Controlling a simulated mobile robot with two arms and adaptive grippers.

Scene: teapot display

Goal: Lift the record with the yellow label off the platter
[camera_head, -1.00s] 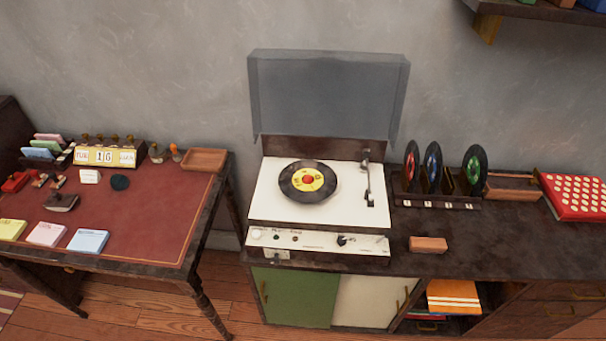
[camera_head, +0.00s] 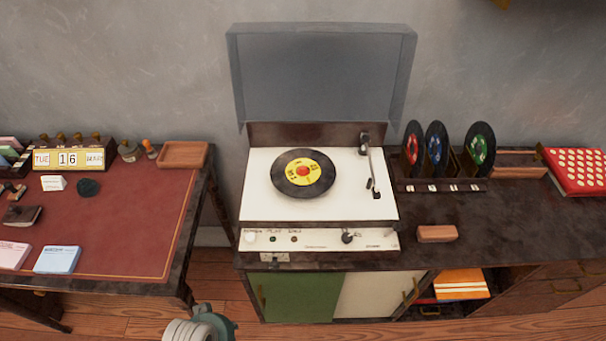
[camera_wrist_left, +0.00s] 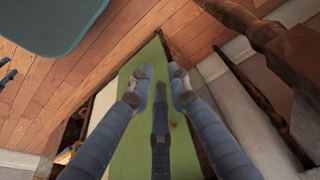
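The black record with the yellow label (camera_head: 303,174) and a red centre lies flat on the white turntable deck (camera_head: 262,208). It covers the platter, which I cannot make out beneath it. The tonearm (camera_head: 372,170) stands to its right, clear of the record. The clear lid (camera_head: 322,75) is raised behind. My left gripper (camera_wrist_left: 160,86) shows in the left wrist view, open and empty, with the green cabinet door (camera_wrist_left: 150,140) beyond its fingers. It is away from the record. My right gripper is not in view.
Records with red, blue and green labels stand in a rack (camera_head: 440,186) right of the turntable. A wooden block (camera_head: 437,233) lies on the cabinet top. A desk (camera_head: 130,225) with stationery stands left, with a gap between. Part of my arm shows at the bottom edge.

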